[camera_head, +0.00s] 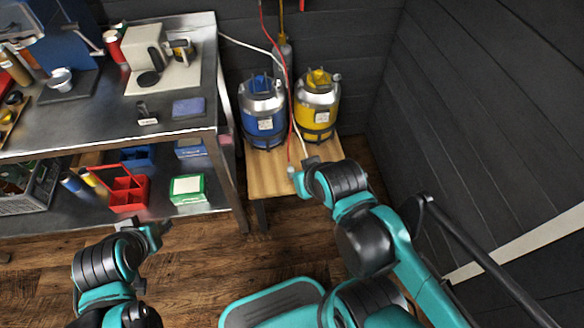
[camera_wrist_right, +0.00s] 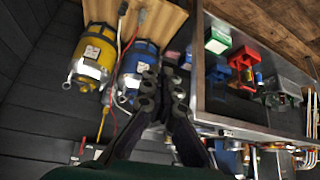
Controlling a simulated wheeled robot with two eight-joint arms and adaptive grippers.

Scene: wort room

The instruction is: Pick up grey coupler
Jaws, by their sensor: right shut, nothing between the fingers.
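A small grey coupler (camera_head: 291,172) is at the lower end of the red hose, at the front of the wooden stand, beside my right gripper (camera_head: 303,180). It also shows near the top of the right wrist view (camera_wrist_right: 142,16). A darker coupler (camera_head: 311,161) is at the end of the white hose, just to the right. My right gripper is shut and empty; its fingers also show in the right wrist view (camera_wrist_right: 163,75), apart from the grey coupler. My left gripper (camera_head: 150,234) is low at the left, in front of the shelf; its opening is unclear.
A blue keg (camera_head: 262,108) and a yellow keg (camera_head: 318,100) stand at the back of the wooden stand (camera_head: 263,178). A steel workbench (camera_head: 90,122) is at the left, with a red caddy (camera_head: 128,190) and a green box (camera_head: 187,188) on its lower shelf. A dark wall closes the right side.

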